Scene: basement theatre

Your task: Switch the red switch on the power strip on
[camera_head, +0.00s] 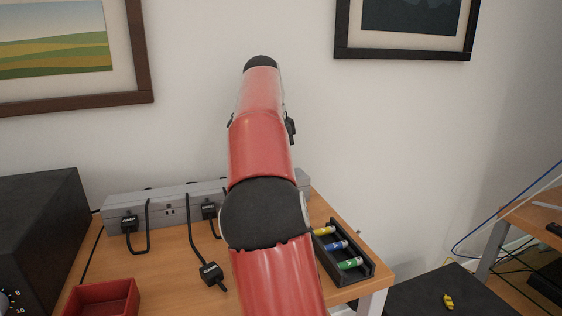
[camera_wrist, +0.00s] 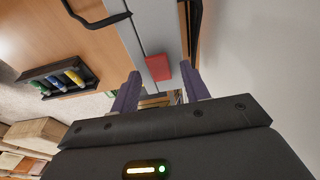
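The long grey power strip (camera_head: 160,204) lies along the wall at the back of the wooden table. Its end also shows in the wrist view (camera_wrist: 150,27). The red switch (camera_wrist: 158,67) sits near that end in the wrist view; in the head view it is hidden behind my red arm. My gripper (camera_wrist: 159,75) is open, with its two purple fingers apart and nothing held between them. In the picture, the fingertips lie on either side of the red switch. I cannot tell whether they touch the strip. My gripper is hidden in the head view.
Black plugs with cords (camera_head: 130,222) are in the strip, and a loose plug (camera_head: 211,272) lies on the table. A red box (camera_head: 104,299) and a black device (camera_head: 40,226) are at left. The wall is close behind.

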